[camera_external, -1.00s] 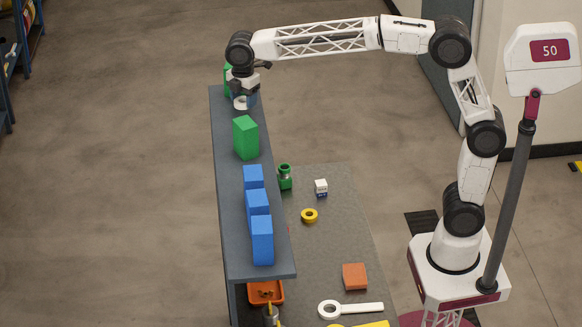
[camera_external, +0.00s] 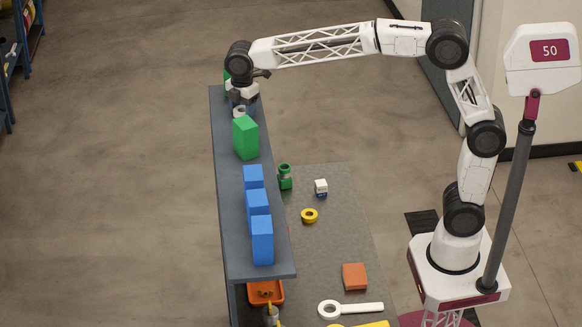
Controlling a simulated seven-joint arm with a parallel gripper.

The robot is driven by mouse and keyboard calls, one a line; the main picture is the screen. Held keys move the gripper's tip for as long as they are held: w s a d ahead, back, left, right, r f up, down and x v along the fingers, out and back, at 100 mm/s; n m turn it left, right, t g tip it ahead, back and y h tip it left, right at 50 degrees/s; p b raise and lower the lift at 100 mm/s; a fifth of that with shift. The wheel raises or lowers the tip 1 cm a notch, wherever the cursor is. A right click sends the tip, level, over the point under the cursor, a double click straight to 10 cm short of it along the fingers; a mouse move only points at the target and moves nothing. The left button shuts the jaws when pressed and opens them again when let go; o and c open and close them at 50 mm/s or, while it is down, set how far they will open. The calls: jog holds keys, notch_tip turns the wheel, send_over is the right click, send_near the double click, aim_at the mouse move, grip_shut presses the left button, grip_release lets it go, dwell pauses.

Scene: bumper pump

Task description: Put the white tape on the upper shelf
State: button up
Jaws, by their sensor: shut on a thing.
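The white tape (camera_external: 239,112) is a small white ring at the far end of the grey upper shelf (camera_external: 229,190). My gripper (camera_external: 241,105) is shut on the tape from above. The tape is just behind the nearest green block and low over the shelf top. I cannot tell whether it touches the shelf, as my gripper and the green block partly hide it.
A green block (camera_external: 246,139) and three blue blocks (camera_external: 257,203) stand along the shelf. Another green block (camera_external: 227,73) stands behind my gripper.

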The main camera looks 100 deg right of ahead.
aim_at(243, 109)
jog(key=shift+f, duration=0.1)
jog(key=o, duration=0.9)
notch_tip(243, 109, up, 12)
dwell(0.6)
dwell(0.7)
